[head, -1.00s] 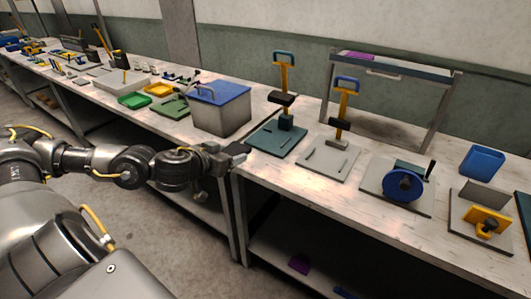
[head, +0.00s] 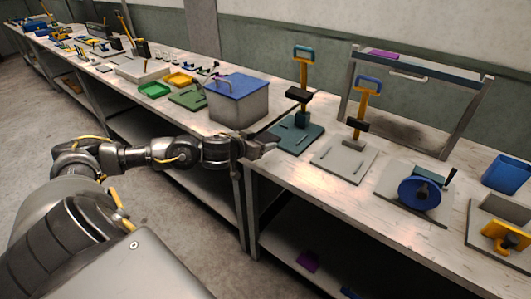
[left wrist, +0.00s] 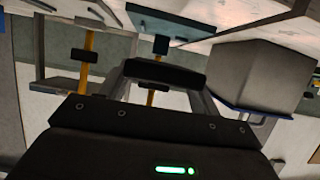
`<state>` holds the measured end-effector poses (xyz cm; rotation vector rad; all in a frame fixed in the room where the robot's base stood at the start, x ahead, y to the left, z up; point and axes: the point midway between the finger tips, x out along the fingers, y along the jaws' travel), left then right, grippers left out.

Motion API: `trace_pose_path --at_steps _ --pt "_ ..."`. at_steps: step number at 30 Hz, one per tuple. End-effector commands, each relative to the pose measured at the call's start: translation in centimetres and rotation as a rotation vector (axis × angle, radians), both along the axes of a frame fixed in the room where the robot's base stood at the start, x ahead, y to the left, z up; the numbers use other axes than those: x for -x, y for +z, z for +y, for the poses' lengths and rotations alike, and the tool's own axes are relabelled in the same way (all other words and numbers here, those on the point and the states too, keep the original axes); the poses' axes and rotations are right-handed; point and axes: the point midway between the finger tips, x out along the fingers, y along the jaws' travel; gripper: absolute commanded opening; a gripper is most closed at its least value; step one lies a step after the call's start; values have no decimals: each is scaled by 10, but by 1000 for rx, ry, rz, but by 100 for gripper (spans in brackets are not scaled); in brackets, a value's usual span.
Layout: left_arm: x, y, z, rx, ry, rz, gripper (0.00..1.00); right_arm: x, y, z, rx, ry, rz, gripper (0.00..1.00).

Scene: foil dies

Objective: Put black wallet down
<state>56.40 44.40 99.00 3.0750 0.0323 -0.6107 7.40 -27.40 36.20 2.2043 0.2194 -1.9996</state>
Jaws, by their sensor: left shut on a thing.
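My left gripper (head: 264,147) is at the front edge of the workbench, in front of the green-based press (head: 297,138) and the grey bin with a blue lid (head: 238,101). In the left wrist view the black wallet (left wrist: 164,75) shows as a dark, flat block between the fingertips, and the gripper is shut on it. In the head view the wallet is small and dark and hard to tell from the gripper. It is held in the air, not seen resting on anything. My right gripper is not in view.
A second press on a pale plate (head: 343,163), a blue-wheeled device (head: 419,193) and a blue tray (head: 506,173) stand to the right. Green and yellow trays (head: 179,79) lie to the left.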

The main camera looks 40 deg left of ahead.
Motion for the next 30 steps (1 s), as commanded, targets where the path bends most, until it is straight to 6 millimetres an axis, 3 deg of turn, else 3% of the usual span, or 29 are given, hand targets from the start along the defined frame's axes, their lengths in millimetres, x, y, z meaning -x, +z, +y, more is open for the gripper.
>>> trace_pose_path --at_steps 1,6,15,19,24,30 --pt "-8 -14 2 4 2 3 40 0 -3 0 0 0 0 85" --pt "-26 -36 9 2 1 0 40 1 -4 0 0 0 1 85" --pt "-34 -47 13 0 0 1 40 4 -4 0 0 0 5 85" --pt "-45 -61 16 0 1 1 40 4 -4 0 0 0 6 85" --pt "-42 -77 16 1 1 4 40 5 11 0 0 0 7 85" --pt "-42 -84 16 -1 0 1 40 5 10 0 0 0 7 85"
